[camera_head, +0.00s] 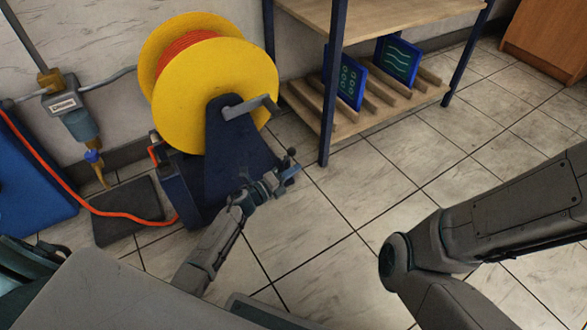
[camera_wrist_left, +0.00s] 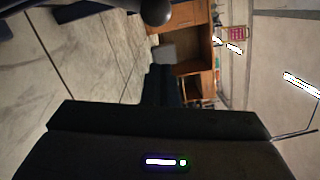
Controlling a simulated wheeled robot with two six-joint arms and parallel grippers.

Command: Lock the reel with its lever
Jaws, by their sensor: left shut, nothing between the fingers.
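The reel (camera_head: 215,90) has yellow flanges with orange hose wound between them. It stands on a dark blue stand (camera_head: 235,155), with a grey crank handle (camera_head: 250,106) at its hub. A small lever with a dark round knob (camera_head: 291,152) shows at the right side of the stand. A dark round knob (camera_wrist_left: 156,11) also shows at the top of the left wrist view. My left gripper (camera_head: 287,173) is shut and empty, close beside the lever. I cannot tell whether they touch. My right arm comes in from the right, and its gripper is out of view.
A shelf rack (camera_head: 328,80) with blue printed plates (camera_head: 400,60) stands to the right of the reel. Orange hose (camera_head: 120,214) runs over a dark floor mat (camera_head: 125,205) at left. The tiled floor (camera_head: 340,220) right of the stand is clear.

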